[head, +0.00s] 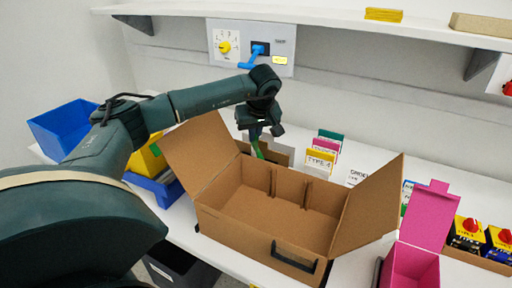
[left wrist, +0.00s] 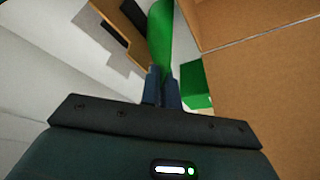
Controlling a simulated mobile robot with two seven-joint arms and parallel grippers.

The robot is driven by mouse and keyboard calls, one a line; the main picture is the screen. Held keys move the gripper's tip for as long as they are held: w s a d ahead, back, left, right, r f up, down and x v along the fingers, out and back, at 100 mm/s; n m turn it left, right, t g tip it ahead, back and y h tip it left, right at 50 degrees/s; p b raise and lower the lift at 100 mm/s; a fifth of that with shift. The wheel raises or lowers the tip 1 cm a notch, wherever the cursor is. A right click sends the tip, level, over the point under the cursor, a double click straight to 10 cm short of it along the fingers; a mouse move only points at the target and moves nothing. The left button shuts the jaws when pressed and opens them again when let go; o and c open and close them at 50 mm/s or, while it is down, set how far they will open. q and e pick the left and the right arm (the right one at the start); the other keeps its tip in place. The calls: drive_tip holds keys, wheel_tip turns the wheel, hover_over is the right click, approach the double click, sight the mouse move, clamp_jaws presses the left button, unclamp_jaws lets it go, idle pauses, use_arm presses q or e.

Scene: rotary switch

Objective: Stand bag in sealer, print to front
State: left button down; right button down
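My left gripper (head: 262,134) points down behind the open cardboard box. Its fingers are close together on a thin green piece, which I take to be the bag (head: 257,149). In the left wrist view the green bag (left wrist: 160,35) rises from between the fingertips (left wrist: 163,86); its print cannot be made out. A tan block with a dark slot (left wrist: 122,22) lies beside it in that view; it may be the sealer, but I cannot tell. In the head view the box and gripper partly hide that area. My right gripper is not in view.
The cardboard box (head: 255,209) stands open with flaps spread. A pink box (head: 412,266) is at right, near red-knobbed units (head: 470,228). Coloured cards (head: 322,158) stand behind. A blue bin (head: 66,127) is at left.

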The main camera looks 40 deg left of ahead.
sight(255, 145)
use_arm(q)
drive_tip(key=shift+f, duration=2.15)
drive_tip(key=shift+f, duration=0.15)
drive_tip(key=c, duration=1.6)
unclamp_jaws()
drive_tip(key=shift+c, duration=0.2)
